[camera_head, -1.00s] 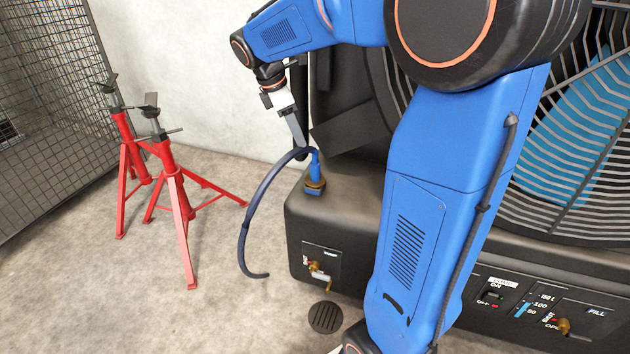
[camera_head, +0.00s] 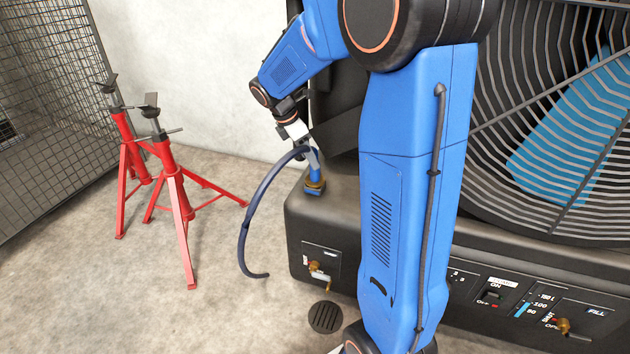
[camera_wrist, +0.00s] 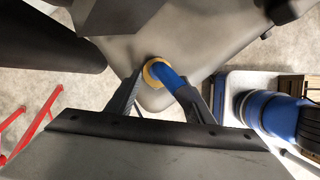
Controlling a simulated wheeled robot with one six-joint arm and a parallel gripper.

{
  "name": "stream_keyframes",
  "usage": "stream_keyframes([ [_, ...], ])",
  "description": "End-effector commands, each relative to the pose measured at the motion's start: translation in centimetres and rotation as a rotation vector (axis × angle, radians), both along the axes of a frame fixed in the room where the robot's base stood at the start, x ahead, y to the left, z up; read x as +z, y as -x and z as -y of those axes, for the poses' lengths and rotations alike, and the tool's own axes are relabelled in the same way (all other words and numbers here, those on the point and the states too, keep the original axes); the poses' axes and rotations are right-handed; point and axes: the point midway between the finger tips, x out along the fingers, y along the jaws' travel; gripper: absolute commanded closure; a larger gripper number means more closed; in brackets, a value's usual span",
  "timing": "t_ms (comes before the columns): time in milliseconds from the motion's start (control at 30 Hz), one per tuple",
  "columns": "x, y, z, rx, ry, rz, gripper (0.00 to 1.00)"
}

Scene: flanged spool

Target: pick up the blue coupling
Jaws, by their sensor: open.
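The blue coupling (camera_head: 315,173) stands upright on a brass fitting (camera_head: 316,185) at the left corner of the black machine. A dark blue hose (camera_head: 258,205) arcs from its top down toward the floor. My gripper (camera_head: 313,160) is at the coupling's upper part, partly in front of it. In the wrist view, the open fingers of my gripper (camera_wrist: 160,100) reach to either side of the coupling (camera_wrist: 172,84), the right finger close to it. The brass ring (camera_wrist: 155,70) shows beyond it. I cannot tell whether a finger touches it.
The black machine (camera_head: 375,235) with its large fan grille (camera_head: 560,150) fills the right side. Red jack stands (camera_head: 175,190) stand on the floor at left, before a mesh fence (camera_head: 45,100). A floor drain (camera_head: 325,317) lies at the machine's front. Concrete floor between is free.

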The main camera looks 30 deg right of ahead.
Motion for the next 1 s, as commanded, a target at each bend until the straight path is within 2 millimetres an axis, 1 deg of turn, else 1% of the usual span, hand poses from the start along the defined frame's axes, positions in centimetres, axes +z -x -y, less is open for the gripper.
stream_keyframes([
  [33,-0.4,0.0,0.2,0.0,0.0,0.0,0.53],
  [267,-1.6,0.1,0.7,0.0,0.0,0.0,0.53],
  [500,-4.5,0.1,2.1,0.001,0.0,-0.001,0.53],
  [600,-5.3,0.1,2.4,0.001,0.0,0.0,0.53],
  [700,-5.6,0.1,2.6,0.0,0.0,0.001,0.53],
  [900,-5.6,0.1,2.6,0.0,0.0,0.001,0.53],
  [967,-5.6,0.1,2.6,0.0,0.0,0.001,0.67],
  [1000,-5.6,0.1,2.6,0.001,0.0,0.002,0.76],
])
